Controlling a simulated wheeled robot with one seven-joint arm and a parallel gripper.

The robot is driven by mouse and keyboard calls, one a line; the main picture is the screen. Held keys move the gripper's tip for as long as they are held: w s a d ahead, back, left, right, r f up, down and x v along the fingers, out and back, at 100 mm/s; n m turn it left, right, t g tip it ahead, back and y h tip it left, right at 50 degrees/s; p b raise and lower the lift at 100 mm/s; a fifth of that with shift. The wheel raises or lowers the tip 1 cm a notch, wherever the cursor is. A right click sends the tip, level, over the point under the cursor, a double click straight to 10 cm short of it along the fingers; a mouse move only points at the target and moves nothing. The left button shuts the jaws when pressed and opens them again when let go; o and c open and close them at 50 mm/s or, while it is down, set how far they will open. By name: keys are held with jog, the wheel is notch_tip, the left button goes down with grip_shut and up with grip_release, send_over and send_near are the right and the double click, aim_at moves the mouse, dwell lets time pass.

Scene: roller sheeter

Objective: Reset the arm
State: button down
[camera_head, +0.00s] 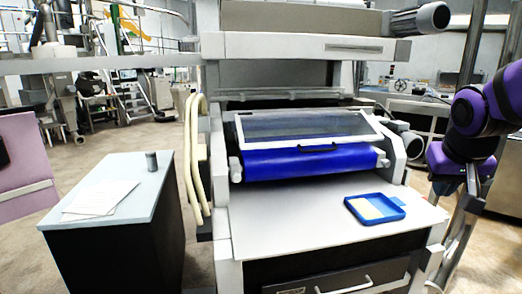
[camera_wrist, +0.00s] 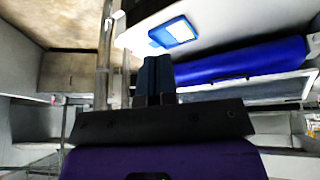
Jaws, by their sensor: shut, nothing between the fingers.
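My purple arm stands at the right edge of the head view, and the gripper's fingers do not show clearly there. In the wrist view my gripper (camera_wrist: 156,62) is shut and empty, its two dark fingers together. It is apart from the roller sheeter (camera_head: 265,50). The machine's blue roller (camera_head: 305,163) lies under a clear guard with a black handle (camera_head: 318,149); the guard is lowered in front of the machine. The roller also shows in the wrist view (camera_wrist: 245,62), right of the fingers.
A blue tray (camera_head: 393,214) with a pale slab inside sits on the sheeter's white table (camera_head: 290,215). A side cabinet (camera_head: 140,190) at left holds papers (camera_head: 103,197) and a small grey cylinder (camera_head: 151,161). A metal frame stands near my arm at right.

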jog(key=s+a+r+n+y, duration=0.1)
jog(key=s+a+r, duration=0.1)
jog(key=s, duration=0.5)
jog(key=s+a+r+n, duration=0.1)
jog(key=s+a+r, duration=0.1)
jog(key=s, duration=0.5)
jog(key=shift+s+a+n+t+y, duration=0.3)
jog(key=shift+a+y, duration=0.1)
jog(key=shift+a, duration=0.1)
